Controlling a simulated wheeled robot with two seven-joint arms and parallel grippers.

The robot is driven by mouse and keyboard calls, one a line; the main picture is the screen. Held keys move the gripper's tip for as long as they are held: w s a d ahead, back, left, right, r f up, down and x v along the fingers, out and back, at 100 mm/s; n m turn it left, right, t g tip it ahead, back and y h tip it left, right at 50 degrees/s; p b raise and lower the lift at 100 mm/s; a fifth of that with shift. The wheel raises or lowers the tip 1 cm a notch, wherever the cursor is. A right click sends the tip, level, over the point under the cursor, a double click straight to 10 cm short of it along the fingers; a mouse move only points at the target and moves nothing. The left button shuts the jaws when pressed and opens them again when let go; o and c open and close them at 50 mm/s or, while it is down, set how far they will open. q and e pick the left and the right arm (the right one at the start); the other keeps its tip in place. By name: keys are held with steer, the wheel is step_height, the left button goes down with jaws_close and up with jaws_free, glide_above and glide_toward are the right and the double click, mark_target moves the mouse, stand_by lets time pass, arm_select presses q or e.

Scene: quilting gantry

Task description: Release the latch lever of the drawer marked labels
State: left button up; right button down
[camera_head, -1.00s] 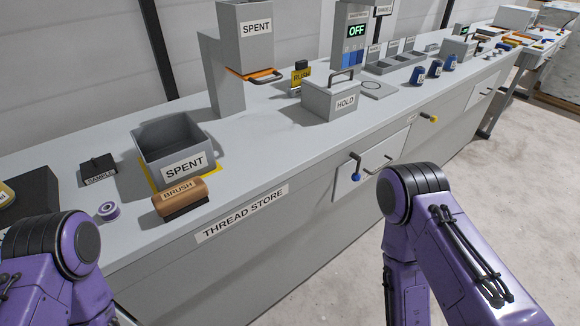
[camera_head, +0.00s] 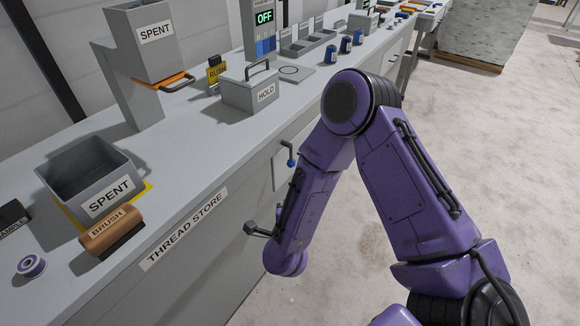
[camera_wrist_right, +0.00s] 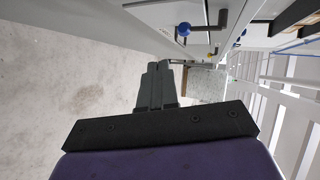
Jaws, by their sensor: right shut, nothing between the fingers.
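A latch lever with a blue knob (camera_head: 291,160) is on a pale drawer front (camera_head: 282,177) in the cabinet side, partly hidden by my right arm. In the right wrist view the blue knob (camera_wrist_right: 184,29) shows at the top, beside a dark bar handle (camera_wrist_right: 222,19). No drawer marking is readable, so I cannot tell which drawer is labels. My right gripper (camera_head: 249,228) is beside the cabinet front, lower and left of the lever in the head view. Its fingers (camera_wrist_right: 157,72) are shut and empty, apart from the knob. My left gripper is out of view.
A thread store label (camera_head: 183,228) is on the cabinet edge. The floor (camera_head: 480,150) at right is clear.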

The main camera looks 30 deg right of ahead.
mark_target(291, 166)
steer(key=r+m, duration=0.1)
steer(key=w+r+m, duration=0.1)
steer(key=r+m+h, duration=0.1)
steer(key=shift+w+d+r, duration=0.2)
steer(key=shift+w+r, duration=0.05)
steer(key=shift+w, duration=0.1)
steer(key=p+x, duration=0.2)
steer(key=x, duration=1.2)
steer(key=shift+d, duration=0.1)
